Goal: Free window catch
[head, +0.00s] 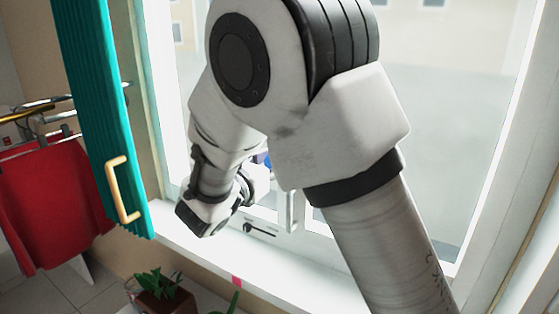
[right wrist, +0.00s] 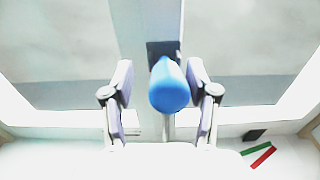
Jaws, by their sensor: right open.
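The window catch shows in the right wrist view as a blue rounded handle (right wrist: 169,90) in front of a dark plate (right wrist: 158,48) on the window's upright bar. My right gripper (right wrist: 160,76) is open, with one finger on each side of the blue handle. A gap shows on both sides, so neither finger appears to touch it. In the head view my right arm covers most of the catch, and only a small blue patch (head: 263,160) shows beside the wrist. The right fingers are largely hidden there. My left gripper is in neither view.
A teal shutter-like door (head: 98,110) with a tan handle (head: 121,190) stands at left, before red clothing (head: 48,205) on a rail. A potted plant (head: 162,290) is below the white sill (head: 300,290). A black lever (head: 262,231) is on the lower window frame.

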